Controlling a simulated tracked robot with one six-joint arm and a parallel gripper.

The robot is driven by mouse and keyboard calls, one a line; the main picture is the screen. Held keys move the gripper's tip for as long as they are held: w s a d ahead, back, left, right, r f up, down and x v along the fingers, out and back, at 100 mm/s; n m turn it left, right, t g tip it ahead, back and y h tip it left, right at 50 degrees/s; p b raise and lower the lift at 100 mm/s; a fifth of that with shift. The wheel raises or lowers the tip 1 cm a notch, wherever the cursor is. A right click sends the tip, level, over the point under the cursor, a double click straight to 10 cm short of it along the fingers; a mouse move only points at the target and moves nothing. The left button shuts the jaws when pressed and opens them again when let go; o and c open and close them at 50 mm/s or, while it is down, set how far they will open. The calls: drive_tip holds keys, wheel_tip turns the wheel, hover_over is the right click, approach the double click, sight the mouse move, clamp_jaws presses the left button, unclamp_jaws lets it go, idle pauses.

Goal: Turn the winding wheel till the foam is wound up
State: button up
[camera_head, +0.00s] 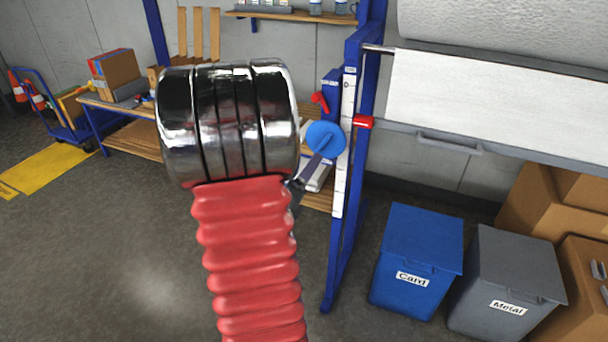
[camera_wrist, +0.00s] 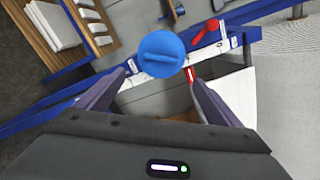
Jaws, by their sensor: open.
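The winding wheel, a blue disc (camera_head: 325,139) with a raised grip bar, is on the near side of the blue upright frame. It also shows in the wrist view (camera_wrist: 162,45). My gripper (camera_wrist: 156,74) is open, its two dark fingers spread on either side of the wheel's near edge. I cannot tell whether they touch it. In the head view, one finger shows just below the wheel; my arm hides the rest. A thick pale foam roll (camera_head: 500,22) is at the upper right, with a white sheet (camera_head: 490,105) hanging below it down to a grey bar.
A red lever (camera_head: 320,101) and a red knob (camera_head: 363,122) sit near the wheel on the frame (camera_head: 351,160). Blue (camera_head: 418,250) and grey (camera_head: 505,280) bins and cardboard boxes (camera_head: 560,205) stand at right. A workbench (camera_head: 125,105) is behind at left.

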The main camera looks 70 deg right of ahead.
drive_tip(key=shift+w, duration=0.15)
drive_tip(key=w+a+r+n+t+y, duration=0.1)
drive_tip(key=w+a+n+t+y, duration=0.15)
drive_tip(key=w+a+n, duration=0.35)
drive_tip(key=w+a+r+n+t+y, duration=0.1)
drive_tip(key=w+a+n+t+y, duration=0.2)
drive_tip(key=w, duration=0.6)
drive_tip(key=w+a+n+t+y, duration=0.1)
drive_tip(key=w+a+n+t, duration=0.35)
drive_tip(key=w, duration=0.25)
drive_tip(key=w+a+r+n+t+y, duration=0.1)
drive_tip(key=w+a+n+y, duration=0.15)
drive_tip(key=a+n, duration=0.2)
drive_tip(key=w+a+r+n+t+y, duration=0.1)
drive_tip(key=w+a+n, duration=0.2)
drive_tip(key=a, duration=0.3)
drive_tip(key=a+r+n+g+y, duration=0.1)
drive_tip(key=a+n+y, duration=0.5)
drive_tip(key=a+n, duration=0.8)
drive_tip(key=s+a+n+g+y, duration=0.2)
drive_tip(key=s+a+n, duration=0.6)
drive_tip(key=s+a, duration=0.5)
drive_tip(key=shift+s+a+r+g, duration=0.2)
drive_tip(key=shift+r+g, duration=0.25)
drive_tip(key=shift+g, duration=0.45)
drive_tip(key=shift+c, duration=0.3)
